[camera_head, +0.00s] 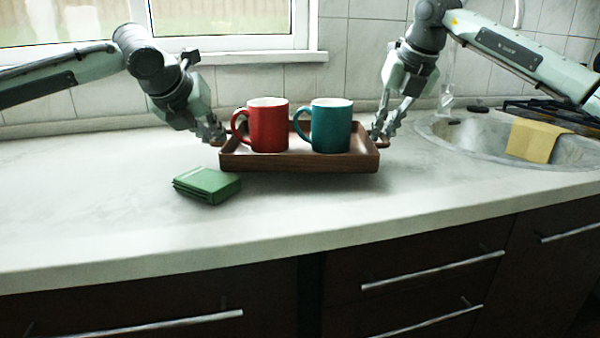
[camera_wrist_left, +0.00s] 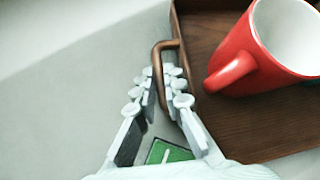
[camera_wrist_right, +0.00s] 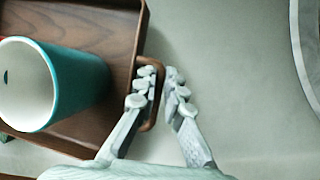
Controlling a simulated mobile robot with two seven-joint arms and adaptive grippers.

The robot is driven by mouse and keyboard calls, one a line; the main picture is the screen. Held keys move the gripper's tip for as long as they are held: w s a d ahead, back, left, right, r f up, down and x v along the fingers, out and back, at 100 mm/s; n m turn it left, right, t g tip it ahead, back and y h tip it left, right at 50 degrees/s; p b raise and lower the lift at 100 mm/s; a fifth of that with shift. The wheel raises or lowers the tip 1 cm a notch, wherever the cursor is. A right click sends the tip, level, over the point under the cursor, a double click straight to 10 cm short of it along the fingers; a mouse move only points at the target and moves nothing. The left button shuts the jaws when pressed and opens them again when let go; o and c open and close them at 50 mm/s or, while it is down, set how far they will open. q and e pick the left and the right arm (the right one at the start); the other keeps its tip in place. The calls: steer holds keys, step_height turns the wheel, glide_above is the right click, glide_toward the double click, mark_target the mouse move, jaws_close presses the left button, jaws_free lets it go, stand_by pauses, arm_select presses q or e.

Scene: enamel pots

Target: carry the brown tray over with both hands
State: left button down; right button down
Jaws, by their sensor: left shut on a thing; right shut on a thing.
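The brown tray (camera_head: 300,164) is in the middle of the head view, with a red mug (camera_head: 268,126) and a teal mug (camera_head: 331,127) upright in it. My left gripper (camera_head: 218,138) is shut on the tray's left handle, a copper-brown loop (camera_wrist_left: 160,62) seen between its fingers in the left wrist view. My right gripper (camera_head: 379,138) is shut on the right handle, whose loop (camera_wrist_right: 152,110) shows in the right wrist view. The tray looks about level. I cannot tell whether it touches the counter.
A folded green cloth (camera_head: 207,185) lies on the counter (camera_head: 120,220), in front and left of the tray. A sink (camera_head: 480,140) with a yellow cloth (camera_head: 535,141) over its edge is at the right. The left part of the counter is clear.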

arm_select(q)
steer(key=c, duration=1.6)
jaws_free()
arm_select(e)
steer(key=c, duration=1.6)
jaws_free()
steer(key=shift+s+r, duration=0.1)
steer(key=shift+r, duration=0.05)
arm_select(q)
steer(key=v, duration=1.2)
arm_select(e)
steer(key=v, duration=1.1)
steer(key=shift+s+d+r, duration=0.1)
steer(key=shift+s+r, duration=0.05)
steer(key=shift+r, duration=0.15)
